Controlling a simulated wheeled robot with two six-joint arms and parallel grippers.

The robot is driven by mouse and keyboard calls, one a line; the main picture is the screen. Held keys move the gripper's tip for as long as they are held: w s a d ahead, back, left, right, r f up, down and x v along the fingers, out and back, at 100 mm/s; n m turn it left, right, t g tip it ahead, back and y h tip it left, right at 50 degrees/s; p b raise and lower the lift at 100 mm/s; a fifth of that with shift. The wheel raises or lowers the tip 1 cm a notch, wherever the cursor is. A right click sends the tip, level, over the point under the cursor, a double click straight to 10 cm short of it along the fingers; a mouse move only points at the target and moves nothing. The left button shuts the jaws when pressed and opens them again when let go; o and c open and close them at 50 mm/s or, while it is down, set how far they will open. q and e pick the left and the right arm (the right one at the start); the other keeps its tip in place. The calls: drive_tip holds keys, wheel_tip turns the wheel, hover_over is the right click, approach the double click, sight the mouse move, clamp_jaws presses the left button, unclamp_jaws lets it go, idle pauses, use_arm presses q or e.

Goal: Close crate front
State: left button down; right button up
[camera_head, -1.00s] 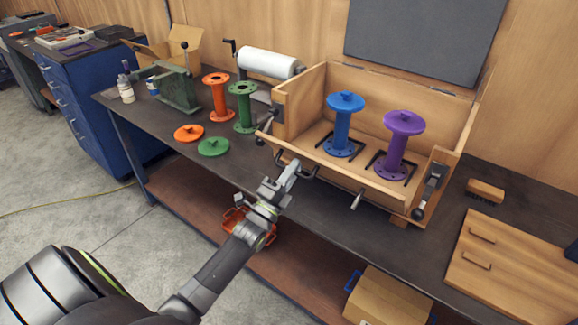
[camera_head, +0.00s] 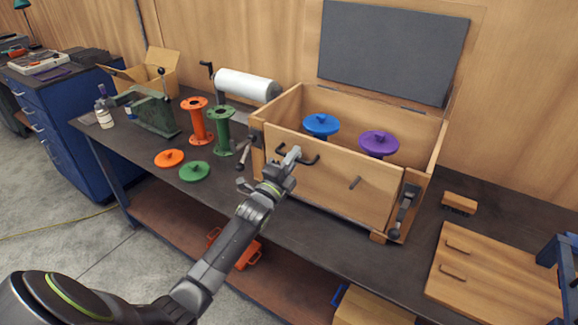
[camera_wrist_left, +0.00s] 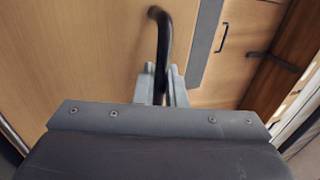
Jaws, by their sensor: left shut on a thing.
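The wooden crate (camera_head: 290,104) stands on the workbench with its front panel (camera_head: 330,185) swung up, nearly upright between the side walls. I cannot tell whether it is fully flush. My left gripper (camera_head: 290,158) is shut on the black handle (camera_head: 311,160) at the left of the panel. In the left wrist view the fingers (camera_wrist_left: 161,85) clasp the handle (camera_wrist_left: 163,35) close to the panel. A blue spool (camera_head: 321,124) and a purple spool (camera_head: 379,143) stand inside, their lower parts hidden by the panel. Latches sit at the left (camera_head: 245,150) and right (camera_head: 404,208) crate corners.
A brush (camera_head: 460,203) and a wooden board (camera_head: 490,275) with handles are at right. A grey-faced panel (camera_head: 392,50) rises behind the crate.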

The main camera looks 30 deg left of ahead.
use_arm(q)
drive_tip(key=shift+w, duration=0.25)
drive_tip(key=shift+r, duration=0.1)
drive_tip(key=c, duration=1.6)
unclamp_jaws()
drive_tip(key=shift+w, duration=0.1)
drive_tip(key=shift+o, duration=0.2)
drive_tip(key=shift+s+f+b, duration=0.3)
drive_tip(key=shift+s+f, duration=0.1)
drive_tip(key=shift+s, duration=0.15)
drive_tip(key=b+v, duration=0.1)
drive_tip(key=v, duration=1.5)
drive_tip(key=shift+s+r, duration=0.2)
drive_tip(key=shift+r, duration=0.05)
drive_tip(key=shift+a, duration=0.1)
